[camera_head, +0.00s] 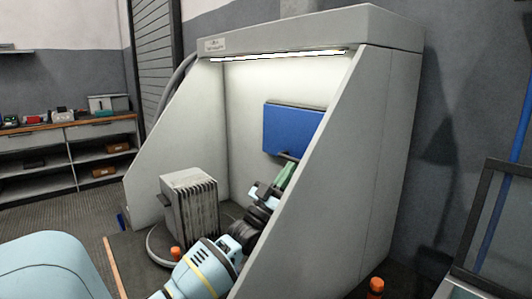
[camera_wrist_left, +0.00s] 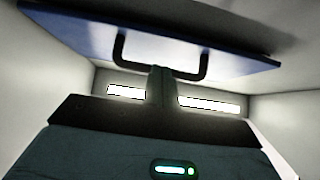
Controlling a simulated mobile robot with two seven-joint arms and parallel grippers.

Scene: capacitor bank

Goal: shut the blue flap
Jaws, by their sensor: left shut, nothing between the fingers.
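The blue flap (camera_head: 290,128) is on the back wall inside the grey cabinet, with its right end hidden by the cabinet's side panel. Its dark handle (camera_head: 287,155) is at the lower edge. In the left wrist view the flap (camera_wrist_left: 85,25) spans the top, with the black U-shaped handle (camera_wrist_left: 190,73) below it. My left gripper (camera_head: 286,172) is shut and empty, just below the handle. Its fingertips (camera_wrist_left: 161,72) show at the middle of the handle's bar; I cannot tell whether they touch it. My right gripper is not in view.
A grey finned block (camera_head: 188,205) stands inside the cabinet, left of my arm. The cabinet's sloping right side panel (camera_head: 315,180) is close to my left arm and gripper. A lit strip (camera_head: 280,55) runs under the cabinet top. Shelves (camera_head: 75,150) stand far left.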

